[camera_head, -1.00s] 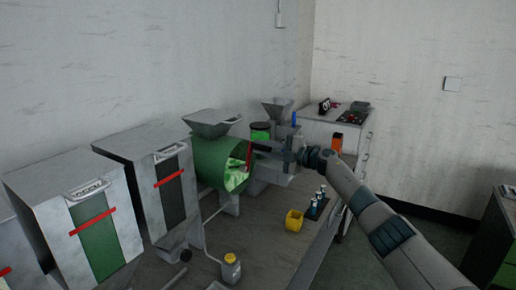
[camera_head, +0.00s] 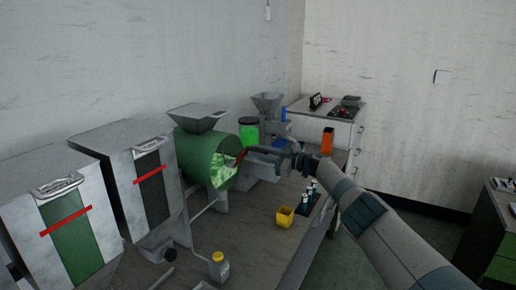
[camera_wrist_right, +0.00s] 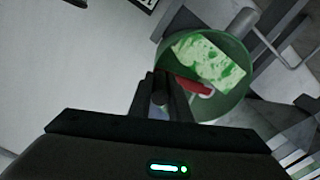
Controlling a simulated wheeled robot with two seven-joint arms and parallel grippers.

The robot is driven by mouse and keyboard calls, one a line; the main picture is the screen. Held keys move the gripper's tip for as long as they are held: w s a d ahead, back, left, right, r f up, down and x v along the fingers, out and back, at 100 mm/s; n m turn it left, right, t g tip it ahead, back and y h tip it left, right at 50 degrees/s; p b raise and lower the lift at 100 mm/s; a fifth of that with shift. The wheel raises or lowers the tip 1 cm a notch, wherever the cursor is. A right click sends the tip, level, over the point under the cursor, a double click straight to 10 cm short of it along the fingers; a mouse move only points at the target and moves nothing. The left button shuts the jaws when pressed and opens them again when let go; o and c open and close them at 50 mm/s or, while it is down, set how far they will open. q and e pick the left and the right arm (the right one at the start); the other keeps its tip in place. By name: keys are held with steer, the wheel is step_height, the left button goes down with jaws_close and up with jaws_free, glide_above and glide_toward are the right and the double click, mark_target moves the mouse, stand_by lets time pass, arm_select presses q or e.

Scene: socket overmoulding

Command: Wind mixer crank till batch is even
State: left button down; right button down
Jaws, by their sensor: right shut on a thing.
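The mixer is a green drum (camera_head: 203,152) with a grey hopper on top, on the bench at the centre. Its window shows the batch (camera_head: 222,170), a blotchy mix of pale and darker green, still patchy. The red crank arm (camera_head: 240,156) is on the drum's right end; it also shows in the wrist view (camera_wrist_right: 193,87). My right gripper (camera_head: 250,150) is shut at the crank's outer end; its fingers (camera_wrist_right: 161,88) hide most of the handle. My left gripper is not in view.
Two grey cabinets (camera_head: 135,143) with red bars stand left of the mixer. A yellow bin (camera_head: 285,216), a yellow-capped bottle (camera_head: 218,266) and small vials (camera_head: 310,192) stand in front.

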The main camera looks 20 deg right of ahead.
steer(key=shift+d+f+m, duration=0.15)
steer(key=shift+f+m, duration=0.8)
steer(key=shift+m, duration=0.05)
steer(key=shift+s+a+f+m+b, duration=0.15)
steer(key=shift+f+m+b, duration=0.1)
steer(key=shift+f+m, duration=0.6)
steer(key=shift+s+a+f+m+b, duration=0.15)
steer(key=shift+f+m+b, duration=0.1)
steer(key=shift+f+m, duration=0.65)
steer(key=shift+a+f+m+b, duration=0.15)
steer(key=shift+f+m+b, duration=0.1)
steer(key=shift+f+m, duration=0.6)
steer(key=c, duration=1.6)
jaws_free()
steer(key=shift+c, duration=0.2)
steer(key=shift+r, duration=0.1)
